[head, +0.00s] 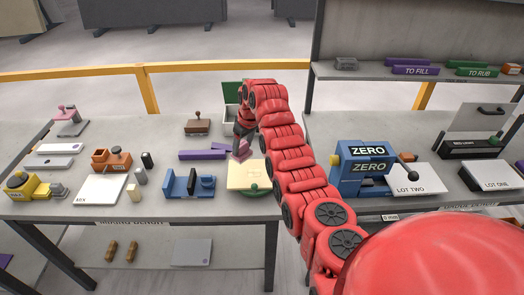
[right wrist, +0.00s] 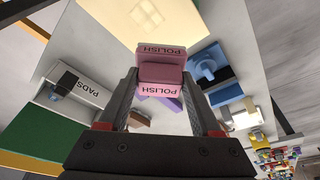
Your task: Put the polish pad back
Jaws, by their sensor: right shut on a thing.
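The polish pad (right wrist: 160,72) is a pink block with POLISH lettering, which reads upside down in the right wrist view. My right gripper (right wrist: 162,84) is shut on it, with one dark finger on each side. In the head view the right gripper (head: 244,130) is over the back of the middle bench, and the pink pad (head: 240,150) shows just below it, partly hidden by the arm. A pale box marked PADS (right wrist: 78,90) is left of the pad in the right wrist view. In the head view a pale box (head: 230,122) with a raised green lid stands behind the gripper. My left gripper is not in view.
A pale yellow slab (head: 252,174) lies in front of the gripper. A purple bar (head: 203,155) and a brown stamp block (head: 197,126) are left of it, with a blue holder (head: 188,184) nearer. A blue ZERO device (head: 362,166) stands on the right bench.

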